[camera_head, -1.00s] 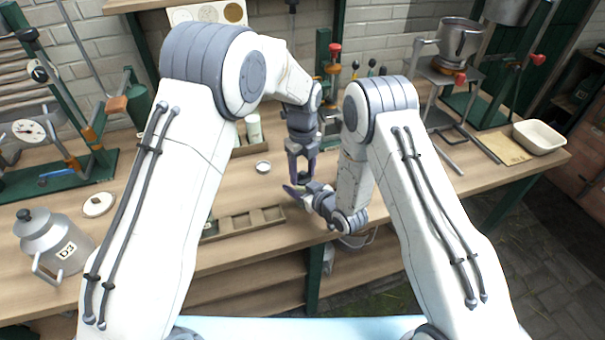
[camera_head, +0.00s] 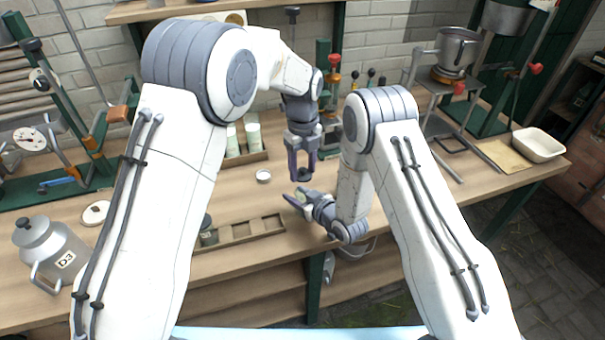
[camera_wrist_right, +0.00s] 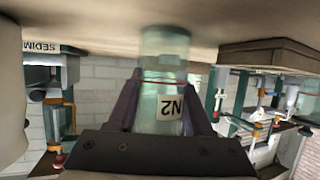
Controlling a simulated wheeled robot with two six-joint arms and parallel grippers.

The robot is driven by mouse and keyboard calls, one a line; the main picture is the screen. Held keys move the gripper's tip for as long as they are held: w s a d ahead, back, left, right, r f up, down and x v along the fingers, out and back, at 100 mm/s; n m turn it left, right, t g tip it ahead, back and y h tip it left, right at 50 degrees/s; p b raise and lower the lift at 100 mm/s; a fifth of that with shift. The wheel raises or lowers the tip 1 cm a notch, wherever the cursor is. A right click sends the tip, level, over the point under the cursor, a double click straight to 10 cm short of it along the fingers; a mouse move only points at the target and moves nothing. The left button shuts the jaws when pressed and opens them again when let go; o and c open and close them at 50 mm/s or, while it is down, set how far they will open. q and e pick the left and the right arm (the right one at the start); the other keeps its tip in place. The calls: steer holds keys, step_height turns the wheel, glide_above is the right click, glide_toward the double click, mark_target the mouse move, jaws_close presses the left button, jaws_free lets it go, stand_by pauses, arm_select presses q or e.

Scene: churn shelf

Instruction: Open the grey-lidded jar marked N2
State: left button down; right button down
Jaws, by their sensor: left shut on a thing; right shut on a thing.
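The N2 jar (camera_wrist_right: 170,103) is clear, pale green glass with a white N2 label, upside down in the right wrist view. My right gripper (camera_wrist_right: 163,105) is shut around its body. In the head view, my right gripper (camera_head: 308,203) holds the jar (camera_head: 300,197) above the table's front edge; the fingers partly hide it. My left gripper (camera_head: 303,165) points down just above it, shut on a small dark grey lid (camera_head: 304,175). A gap shows between this lid and the jar.
A wooden compartment tray (camera_head: 240,232) holds a dark-lidded jar (camera_head: 208,234) at its left end. A small round dish (camera_head: 263,176) and a rack with pale bottles (camera_head: 253,133) stand behind. A D3 can (camera_head: 52,250) is left, a white basin (camera_head: 540,144) right.

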steer(key=shift+c, duration=1.2)
jaws_free()
steer(key=shift+s+d, duration=0.1)
